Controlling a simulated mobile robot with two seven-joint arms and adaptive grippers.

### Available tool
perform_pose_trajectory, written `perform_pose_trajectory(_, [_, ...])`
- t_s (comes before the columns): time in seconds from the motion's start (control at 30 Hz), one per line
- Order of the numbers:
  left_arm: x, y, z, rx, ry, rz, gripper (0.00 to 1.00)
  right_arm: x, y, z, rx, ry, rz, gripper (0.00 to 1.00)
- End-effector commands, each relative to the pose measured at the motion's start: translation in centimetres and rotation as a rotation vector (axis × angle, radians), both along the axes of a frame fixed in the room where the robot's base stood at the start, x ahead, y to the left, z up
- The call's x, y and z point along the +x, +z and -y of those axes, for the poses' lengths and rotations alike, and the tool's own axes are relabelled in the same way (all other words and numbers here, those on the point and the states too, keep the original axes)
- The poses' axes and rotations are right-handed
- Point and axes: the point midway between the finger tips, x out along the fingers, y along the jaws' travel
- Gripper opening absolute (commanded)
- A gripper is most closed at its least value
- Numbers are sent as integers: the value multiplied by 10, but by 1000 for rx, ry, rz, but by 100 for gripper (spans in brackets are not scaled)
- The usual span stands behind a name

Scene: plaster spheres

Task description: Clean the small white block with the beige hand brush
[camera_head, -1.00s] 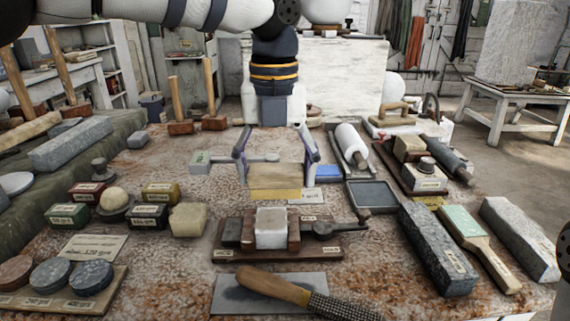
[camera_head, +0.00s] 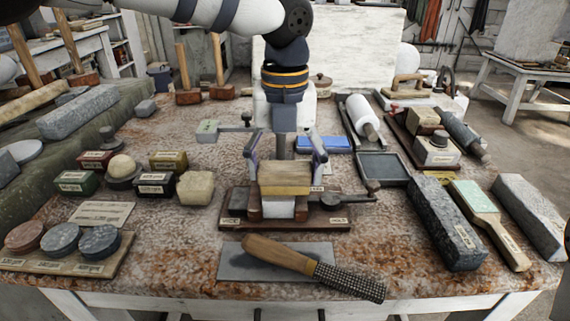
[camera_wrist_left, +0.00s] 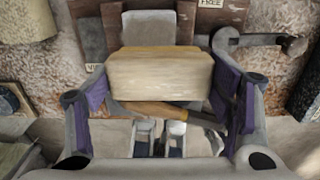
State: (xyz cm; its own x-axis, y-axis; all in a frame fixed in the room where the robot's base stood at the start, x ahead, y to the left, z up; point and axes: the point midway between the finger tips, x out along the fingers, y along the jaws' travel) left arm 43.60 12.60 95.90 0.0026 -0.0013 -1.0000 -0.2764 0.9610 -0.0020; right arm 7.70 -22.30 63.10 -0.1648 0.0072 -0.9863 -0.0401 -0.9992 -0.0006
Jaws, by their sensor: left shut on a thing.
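My left gripper (camera_head: 285,162) is shut on the beige hand brush (camera_head: 285,174), a pale wooden block shape held level between its two fingers. The brush also shows in the left wrist view (camera_wrist_left: 160,76), between the purple-lined fingers. The small white block (camera_head: 279,209) sits clamped between the brown jaws of a wooden vise (camera_head: 322,222). The brush is right above the block and hides its top in the head view; it looks to be at or very near contact. The block shows partly beyond the brush in the left wrist view (camera_wrist_left: 148,29). My right gripper is not in view.
A rasp with a wooden handle (camera_head: 278,252) lies on a grey slab in front of the vise. Stone bars (camera_head: 447,224) and a green-faced brush (camera_head: 474,197) lie at right. Small labelled blocks (camera_head: 152,185) and round discs (camera_head: 60,238) stand at left.

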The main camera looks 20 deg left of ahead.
Motion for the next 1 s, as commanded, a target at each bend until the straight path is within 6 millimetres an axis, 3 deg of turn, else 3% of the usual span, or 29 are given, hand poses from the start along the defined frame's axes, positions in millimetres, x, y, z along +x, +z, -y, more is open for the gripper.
perform_pose_trajectory(0.63, [0, -9, 1, 0, 0, 1, 52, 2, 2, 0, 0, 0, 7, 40])
perform_pose_trajectory(1.0, [6, -8, 20, 0, 0, 0, 52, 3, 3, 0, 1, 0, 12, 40])
